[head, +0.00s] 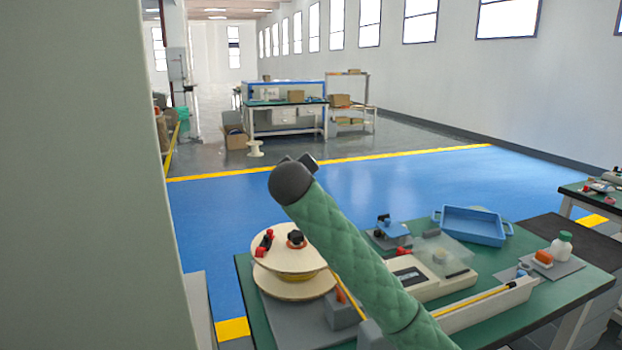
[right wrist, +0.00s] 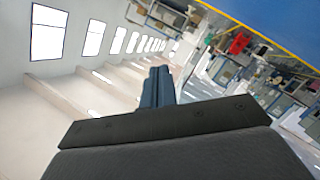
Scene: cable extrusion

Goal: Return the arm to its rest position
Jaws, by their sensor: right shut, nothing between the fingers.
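My right arm (head: 370,265), in a green quilted sleeve, comes up from the lower right of the head view over the green workbench. It ends in a dark rounded part (head: 291,182); I cannot make out fingers there. In the right wrist view my right gripper (right wrist: 158,78) shows its two fingers pressed together, with nothing between them. That view is tilted and shows walls and windows beyond the fingers. My left gripper is in neither view.
The green workbench (head: 590,277) holds a cable spool (head: 283,252), a cream machine (head: 423,282), a blue tray (head: 470,226) and a white bottle (head: 562,244). Another bench (head: 285,118) stands far back. A large grey-green surface (head: 75,180) fills the left side. Blue floor (head: 225,215) is clear.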

